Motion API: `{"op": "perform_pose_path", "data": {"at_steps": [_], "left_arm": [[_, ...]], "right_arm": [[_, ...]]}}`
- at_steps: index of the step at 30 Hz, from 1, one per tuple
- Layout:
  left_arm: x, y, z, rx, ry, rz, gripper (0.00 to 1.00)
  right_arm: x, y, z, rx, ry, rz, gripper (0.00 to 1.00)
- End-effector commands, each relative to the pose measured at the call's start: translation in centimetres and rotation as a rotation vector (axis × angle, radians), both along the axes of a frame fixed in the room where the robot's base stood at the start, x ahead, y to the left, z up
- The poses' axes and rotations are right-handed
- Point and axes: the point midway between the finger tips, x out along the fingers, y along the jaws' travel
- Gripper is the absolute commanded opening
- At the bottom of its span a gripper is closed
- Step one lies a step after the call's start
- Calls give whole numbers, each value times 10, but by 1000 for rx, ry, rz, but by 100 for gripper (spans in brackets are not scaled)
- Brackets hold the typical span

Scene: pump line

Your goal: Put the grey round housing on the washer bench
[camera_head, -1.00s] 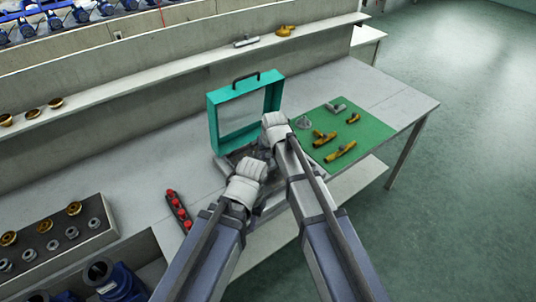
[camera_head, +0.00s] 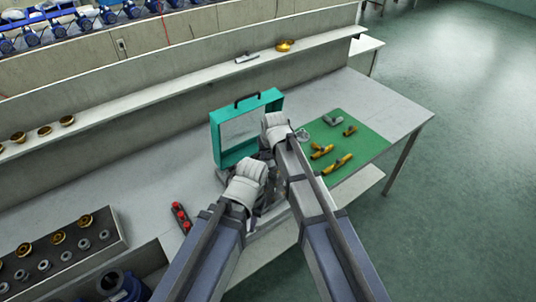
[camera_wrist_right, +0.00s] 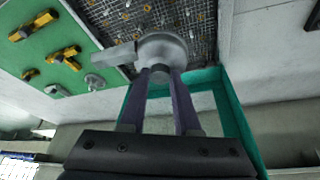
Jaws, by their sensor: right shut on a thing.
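My right gripper (camera_head: 276,134) is over the washer's front right corner in the head view; its fingertips are hidden there. In the right wrist view its two purple fingers (camera_wrist_right: 163,78) are shut on a grey round housing (camera_wrist_right: 162,46) with a small hub. The housing is in front of the washer's mesh basket (camera_wrist_right: 205,25); I cannot tell whether they touch. The washer's teal lid (camera_head: 215,140) stands open on the grey washer bench (camera_head: 350,92). My left gripper (camera_head: 246,182) is beside the washer's front left; its jaws are hidden.
A green mat (camera_head: 375,148) right of the washer bears yellow fittings (camera_head: 338,163), a grey fitting (camera_head: 331,121) and another grey round part (camera_wrist_right: 95,82). A strip with red knobs (camera_head: 181,216) lies at left. The bench's far right end is bare.

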Motion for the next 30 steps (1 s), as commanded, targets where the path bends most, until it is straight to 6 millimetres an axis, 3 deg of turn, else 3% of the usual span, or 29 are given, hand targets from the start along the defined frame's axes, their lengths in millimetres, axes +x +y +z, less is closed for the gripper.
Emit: {"op": "perform_pose_path", "data": {"at_steps": [16, 26, 30], "left_arm": [[0, 0, 32, 0, 0, 0, 27], [0, 0, 30, 0, 0, 0, 27], [0, 0, 17, 0, 0, -2, 27]], "right_arm": [[0, 0, 32, 0, -1, 0, 0], [0, 0, 30, 0, -1, 0, 0], [0, 0, 17, 0, -1, 0, 0]]}}
